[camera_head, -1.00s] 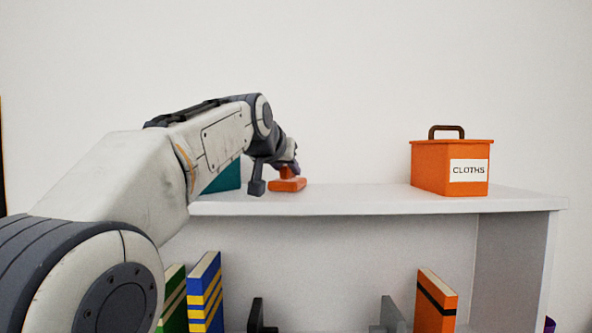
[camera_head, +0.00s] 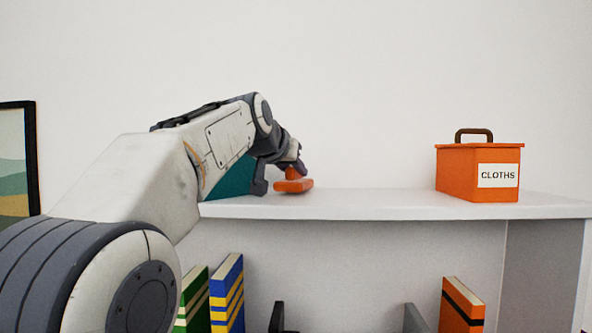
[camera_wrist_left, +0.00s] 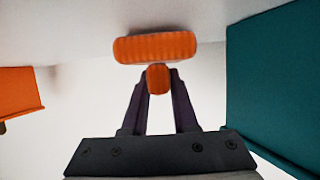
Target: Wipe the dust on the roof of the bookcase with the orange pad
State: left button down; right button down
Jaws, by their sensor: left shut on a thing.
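My left gripper (camera_head: 291,170) is shut on the handle of the orange pad (camera_head: 293,186), above the left part of the bookcase roof (camera_head: 380,204). In the left wrist view, which looks upside down, the two dark fingers of the gripper (camera_wrist_left: 159,80) close on the handle and the pad's broad block (camera_wrist_left: 155,47) lies beyond them, towards the roof. The pad is on or just above the roof; I cannot tell if it touches. I cannot make out dust. My right gripper is not in view.
An orange box labelled CLOTHS (camera_head: 462,172) with a brown handle stands on the roof at the right. A teal box (camera_head: 233,180) stands at the left, partly behind my arm, close to the gripper. The roof between pad and orange box is clear. Books (camera_head: 227,292) stand below.

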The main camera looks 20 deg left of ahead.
pick_arm(q)
jog(key=shift+r+p, duration=0.4)
jog(key=shift+r, duration=2.25)
jog(key=shift+r, duration=1.5)
